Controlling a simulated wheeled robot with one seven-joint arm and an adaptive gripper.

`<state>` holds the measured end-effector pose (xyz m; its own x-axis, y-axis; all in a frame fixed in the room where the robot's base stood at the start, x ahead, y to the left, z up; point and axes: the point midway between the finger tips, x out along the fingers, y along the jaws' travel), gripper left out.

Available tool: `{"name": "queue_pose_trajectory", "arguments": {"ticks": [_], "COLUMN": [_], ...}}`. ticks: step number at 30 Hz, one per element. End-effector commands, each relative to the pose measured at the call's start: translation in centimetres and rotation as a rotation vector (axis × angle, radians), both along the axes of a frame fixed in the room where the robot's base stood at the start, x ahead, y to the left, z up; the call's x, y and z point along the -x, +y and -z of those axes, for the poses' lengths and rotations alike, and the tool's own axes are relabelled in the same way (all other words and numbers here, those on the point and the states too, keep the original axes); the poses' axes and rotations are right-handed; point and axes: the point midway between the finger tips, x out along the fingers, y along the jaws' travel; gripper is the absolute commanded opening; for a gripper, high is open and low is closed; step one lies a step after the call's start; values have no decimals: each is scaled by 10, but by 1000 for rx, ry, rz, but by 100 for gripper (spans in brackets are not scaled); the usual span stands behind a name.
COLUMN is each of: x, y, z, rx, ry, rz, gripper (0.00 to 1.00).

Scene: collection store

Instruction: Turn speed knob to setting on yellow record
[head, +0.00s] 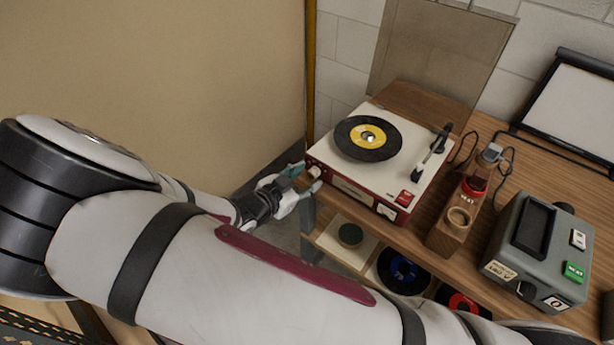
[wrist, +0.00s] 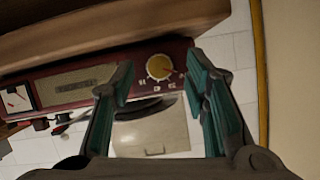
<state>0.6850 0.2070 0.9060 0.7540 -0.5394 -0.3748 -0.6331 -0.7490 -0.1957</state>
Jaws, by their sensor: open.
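The record player (head: 338,172) has a white top and a dark red front, and sits on the wooden bench. A black record (head: 346,150) with a yellow label (head: 359,138) lies on its platter; the label's print is too small to read. The speed knob (wrist: 159,67) is round and yellowish on the red front panel, with small white marks around it that I cannot read clearly. My gripper (head: 303,178) is at the player's front left corner. In the wrist view my gripper (wrist: 160,85) is open, its teal fingers on either side of the knob, without visible contact.
A wooden block with a red button (head: 474,186) and a grey device (head: 535,250) stand right of the player. A shelf below holds a blue-label record (head: 402,270) and a red-label record (head: 462,302). A tan panel (head: 160,70) rises at the left.

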Motion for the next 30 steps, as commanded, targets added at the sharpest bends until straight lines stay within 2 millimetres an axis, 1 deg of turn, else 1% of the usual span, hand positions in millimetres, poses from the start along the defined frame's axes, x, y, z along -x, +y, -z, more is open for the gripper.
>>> {"name": "queue_pose_trajectory", "arguments": {"ticks": [4, 13, 14, 15, 17, 18, 19, 30], "x": [-7, -9, -9, -9, -9, -9, -9, -8], "y": [-5, -6, -6, -6, -6, -6, -6, -6], "z": [3, 4, 4, 4, 4, 4, 4, 3], "rx": [0, -1, -1, -1, -1, -1, -1, -26], "ry": [0, 1, 0, 1, 1, 1, 1, -19], "rz": [0, 0, -1, 0, 0, 0, 0, 0], "gripper": [42, 42, 37, 28, 15, 6, 0, 0]}}
